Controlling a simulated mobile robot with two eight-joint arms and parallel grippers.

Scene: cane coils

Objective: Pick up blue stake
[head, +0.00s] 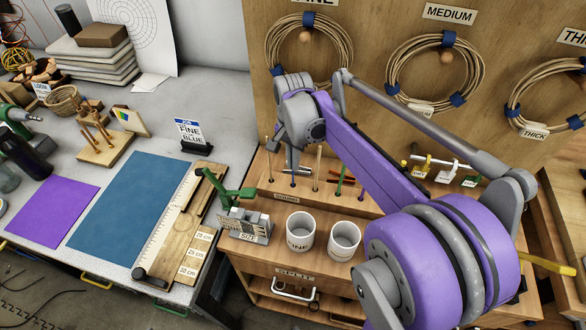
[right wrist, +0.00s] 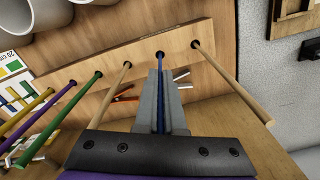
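The blue stake (right wrist: 160,72) stands in a hole of the wooden rack (right wrist: 200,33), between two tan stakes in the right wrist view. My right gripper (right wrist: 162,72) has its two grey fingers close together on either side of the blue stake, and they appear shut on it. The stake's lower end is still at the hole. In the head view my right gripper (head: 291,165) points down at the rack, and its fingers hide most of the blue stake. My left gripper is not in view.
A tan stake (right wrist: 235,85) stands close beside the fingers; another tan one (right wrist: 112,95), a green (right wrist: 65,115) and a yellow stake (right wrist: 35,112) stand on the other side. Two white cups (head: 300,232) (head: 344,240) stand in front. Cane coils (head: 310,50) hang behind.

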